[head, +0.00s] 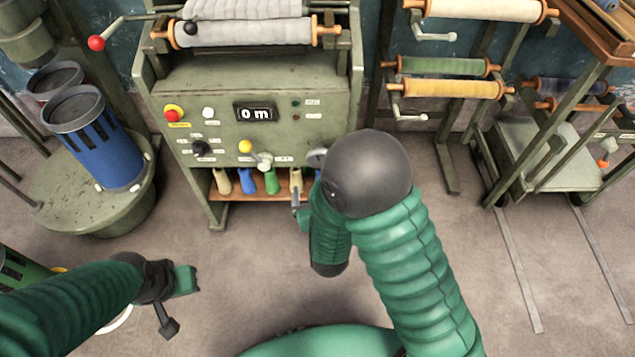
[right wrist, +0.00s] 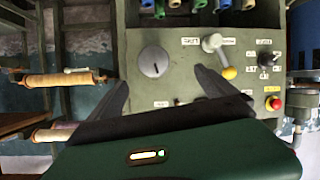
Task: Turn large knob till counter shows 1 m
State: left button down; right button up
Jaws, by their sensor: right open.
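The large knob (head: 316,157) is a grey disc at the right of the green control panel, partly hidden by my right arm in the head view. In the right wrist view the knob (right wrist: 154,62) shows whole, with a dark slot mark. The counter (head: 256,114) reads 0 m. My right gripper (right wrist: 161,78) is open; its two dark fingers are spread on either side of the knob in the picture, with no contact visible. In the head view my right gripper (head: 298,196) is mostly behind my arm. My left gripper (head: 177,302) hangs low over the floor, away from the panel.
Coloured spools (head: 271,182) stand on a shelf below. A blue bin (head: 95,140) stands left; yarn rollers (head: 455,89) are right.

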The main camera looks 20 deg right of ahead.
notch_tip(320, 180, down, 7)
jog(key=s+n+t+h+b, duration=0.1)
jog(key=t+h+b, duration=0.1)
jog(key=t+b, duration=0.3)
jog(key=shift+g, duration=0.3)
jog(key=b+x, duration=0.2)
jog(key=x, duration=0.3)
jog(key=b+x, duration=0.1)
jog(key=x, duration=0.4)
jog(key=r+b+x, duration=0.1)
jog(key=b+x, duration=0.1)
jog(key=x, duration=0.3)
jog(key=shift+d+b, duration=0.3)
jog(key=shift+w+d+r+n, duration=0.1)
jog(key=shift+w+n, duration=0.2)
jog(key=shift+w, duration=0.25)
pick_arm(q)
jog(key=s+x, duration=0.3)
jog(key=x, duration=1.1)
jog(key=shift+f, duration=0.35)
pick_arm(e)
jog(key=c, duration=1.4)
